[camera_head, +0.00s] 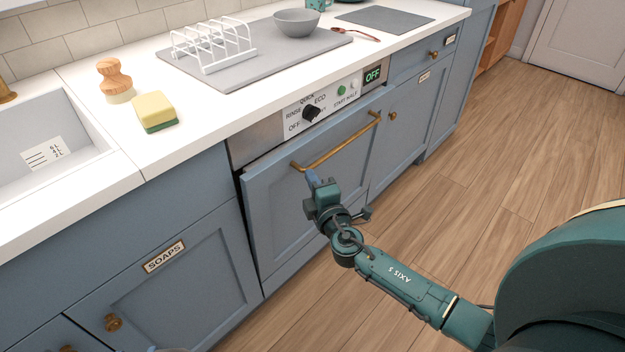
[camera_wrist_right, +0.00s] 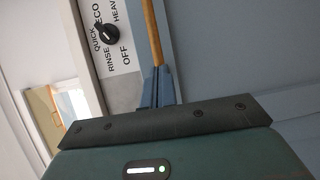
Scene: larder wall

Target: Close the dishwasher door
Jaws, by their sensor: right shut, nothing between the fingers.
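The dishwasher door (camera_head: 318,185) is a blue panel under the control strip, with a long brass handle (camera_head: 338,143) near its top. Its top edge stands slightly out from the cabinet front, with a narrow dark gap along the top left, so it looks a little ajar. My right gripper (camera_head: 312,177) is shut and empty, its fingertips at the door front just below the handle's left end. In the right wrist view the shut fingers (camera_wrist_right: 161,80) overlap the end of the brass handle (camera_wrist_right: 152,35); I cannot tell whether they touch.
The control strip (camera_head: 322,107) has a dial and a display reading OFF. The white counter above holds a sponge (camera_head: 155,112), a wooden brush (camera_head: 115,80), a white rack (camera_head: 212,46) and a grey bowl (camera_head: 297,22). The wooden floor (camera_head: 480,165) at right is clear.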

